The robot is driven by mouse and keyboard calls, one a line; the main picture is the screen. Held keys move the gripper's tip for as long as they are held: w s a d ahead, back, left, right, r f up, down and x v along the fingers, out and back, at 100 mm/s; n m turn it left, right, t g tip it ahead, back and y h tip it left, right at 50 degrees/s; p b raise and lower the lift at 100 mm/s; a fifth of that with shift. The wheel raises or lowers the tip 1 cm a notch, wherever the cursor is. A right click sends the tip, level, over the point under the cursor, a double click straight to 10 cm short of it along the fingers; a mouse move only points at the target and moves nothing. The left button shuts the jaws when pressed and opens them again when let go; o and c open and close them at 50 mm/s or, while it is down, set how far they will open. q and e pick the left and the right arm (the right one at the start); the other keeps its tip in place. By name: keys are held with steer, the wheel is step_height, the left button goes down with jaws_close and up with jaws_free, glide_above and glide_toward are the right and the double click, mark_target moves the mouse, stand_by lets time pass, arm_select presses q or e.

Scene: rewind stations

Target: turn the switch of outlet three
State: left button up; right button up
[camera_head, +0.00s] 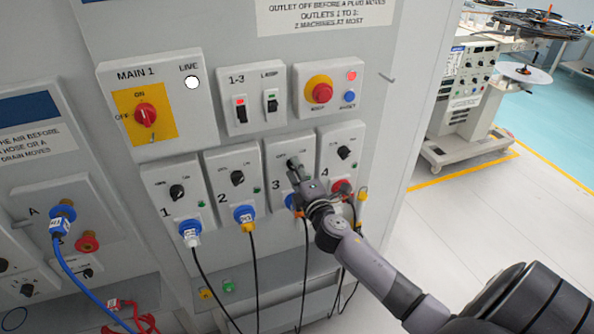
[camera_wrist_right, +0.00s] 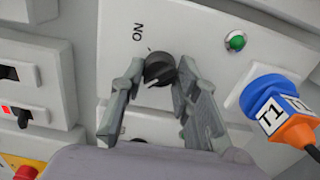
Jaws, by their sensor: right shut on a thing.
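Outlet three (camera_head: 274,152) is a pale panel marked 3 on the grey cabinet in the head view. Its black rotary switch (camera_wrist_right: 159,68) shows in the right wrist view, with a white pointer line and the word ON beside it. My right gripper (camera_head: 296,168) is at this switch; in the right wrist view its two fingers (camera_wrist_right: 158,75) stand on either side of the knob, shut on it. The blue socket (camera_wrist_right: 262,92) of outlet three holds an orange plug (camera_wrist_right: 297,130) tagged T1. A green lamp (camera_wrist_right: 235,41) sits beside the switch. My left gripper is not in view.
Outlets one (camera_head: 160,176), two (camera_head: 222,163) and four (camera_head: 333,139) flank outlet three, with cables hanging below. Above are the main switch (camera_head: 146,115), the 1-3 switches (camera_head: 255,120) and a red stop button (camera_head: 321,91). Open floor (camera_head: 465,215) lies to the right.

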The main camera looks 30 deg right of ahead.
steer(key=o, duration=1.2)
steer(key=shift+c, duration=0.2)
steer(key=v, duration=1.2)
steer(key=shift+f, duration=0.15)
